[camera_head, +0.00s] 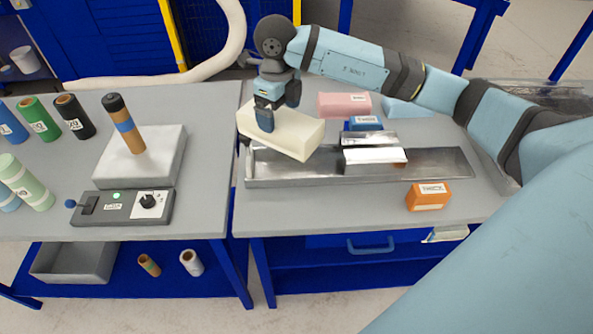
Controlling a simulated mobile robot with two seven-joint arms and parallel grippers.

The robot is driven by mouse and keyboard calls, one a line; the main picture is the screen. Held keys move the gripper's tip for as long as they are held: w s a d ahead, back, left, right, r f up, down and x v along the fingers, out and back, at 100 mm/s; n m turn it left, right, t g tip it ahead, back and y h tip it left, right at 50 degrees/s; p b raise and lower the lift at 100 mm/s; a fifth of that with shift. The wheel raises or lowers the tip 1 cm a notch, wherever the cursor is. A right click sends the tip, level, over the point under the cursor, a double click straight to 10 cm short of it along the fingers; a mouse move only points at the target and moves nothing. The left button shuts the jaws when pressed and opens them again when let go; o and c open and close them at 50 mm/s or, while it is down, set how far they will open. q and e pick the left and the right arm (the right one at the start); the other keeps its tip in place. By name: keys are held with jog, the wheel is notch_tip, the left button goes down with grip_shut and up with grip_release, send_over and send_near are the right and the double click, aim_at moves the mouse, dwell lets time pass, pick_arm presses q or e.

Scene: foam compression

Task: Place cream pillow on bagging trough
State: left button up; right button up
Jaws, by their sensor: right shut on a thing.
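The cream pillow (291,132) is a pale block in the middle of the picture, tilted, over the left end of the bagging trough. My right gripper (265,122) points down and is shut on the cream pillow near its left end; its fingers hide part of the pillow. The bagging trough (433,163) is a long grey metal tray on the right table, with a shiny metal piece (375,155) across its middle. I cannot tell whether the pillow touches the trough. My left gripper is not in view.
A pink block (344,104), a blue block (365,122) and a light blue piece (407,107) lie behind the trough. An orange block (427,196) sits in front. The left table holds a control box (122,207), a post on a white base (155,160) and several rolls.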

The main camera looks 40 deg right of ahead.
aim_at(287, 105)
jog(key=m, duration=0.2)
jog(key=d+m, duration=0.1)
jog(key=m, duration=0.1)
jog(key=w+m+b, duration=0.1)
jog(key=shift+d+m, duration=0.2)
jog(key=shift+m, duration=0.2)
jog(key=m, duration=0.3)
jog(key=shift+w+d, duration=0.25)
jog(key=shift+d, duration=0.1)
jog(key=m, duration=0.1)
jog(key=m+b, duration=0.1)
jog(key=m, duration=0.1)
jog(key=d+m, duration=0.1)
jog(key=m, duration=0.1)
jog(key=shift+w+d+r, duration=0.1)
jog(key=shift+w, duration=0.25)
jog(key=d+f+m, duration=0.1)
jog(key=f+m, duration=0.4)
jog(key=f, duration=0.1)
jog(key=w+d+f+m, duration=0.1)
jog(key=f+m, duration=0.4)
jog(key=f, duration=0.2)
jog(key=d+f+m, duration=0.1)
jog(key=f+m, duration=0.4)
jog(key=f, duration=0.1)
jog(key=shift+w+d+f+b, duration=0.2)
jog(key=shift+d+f+b, duration=0.1)
jog(key=shift+d+b, duration=0.1)
jog(key=shift+f, duration=0.1)
